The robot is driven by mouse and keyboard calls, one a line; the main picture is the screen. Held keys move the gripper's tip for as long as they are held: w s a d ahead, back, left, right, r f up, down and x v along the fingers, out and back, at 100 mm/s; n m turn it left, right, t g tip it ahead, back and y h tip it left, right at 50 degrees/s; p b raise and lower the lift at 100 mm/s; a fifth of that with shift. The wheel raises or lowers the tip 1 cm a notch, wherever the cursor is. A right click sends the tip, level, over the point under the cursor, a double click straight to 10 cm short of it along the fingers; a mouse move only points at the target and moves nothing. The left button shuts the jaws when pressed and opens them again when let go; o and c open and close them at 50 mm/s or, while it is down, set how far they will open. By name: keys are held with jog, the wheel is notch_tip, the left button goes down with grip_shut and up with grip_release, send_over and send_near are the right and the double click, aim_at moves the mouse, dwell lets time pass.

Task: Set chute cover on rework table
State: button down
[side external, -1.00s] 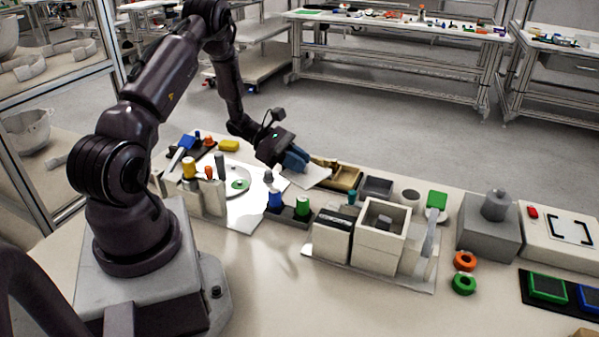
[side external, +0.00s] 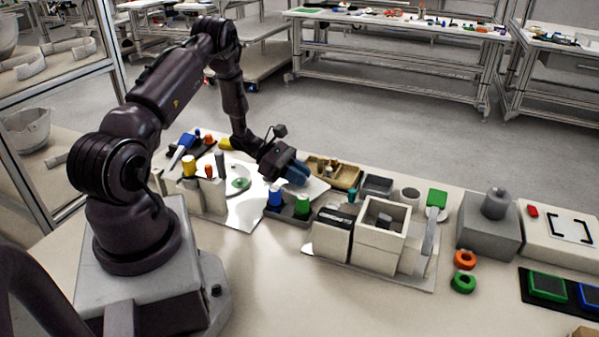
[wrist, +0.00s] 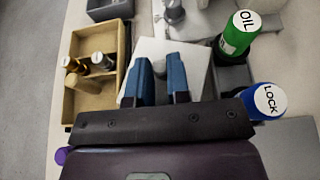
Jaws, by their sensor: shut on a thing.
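A thin white plate, which I take to be the chute cover (side external: 316,190), shows under and to the right of my gripper (side external: 297,177) in the side view. My gripper points down and is shut on it. In the wrist view the two blue fingers of my gripper (wrist: 158,88) lie over the pale plate (wrist: 195,58), which shows beyond and between them. The grip itself is partly hidden by the fingers. The plate is low, close to the table (side external: 285,285); I cannot tell whether it touches it. Which surface is the rework table is not marked.
A wooden tray (wrist: 70,100) with small parts lies left of the plate in the wrist view. A green OIL bottle (wrist: 238,38) and a blue LOCK bottle (wrist: 263,103) stand close on the right. A white box assembly (side external: 380,244) stands nearby; the table front is clear.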

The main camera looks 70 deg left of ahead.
jog(key=c, duration=1.1)
grip_release()
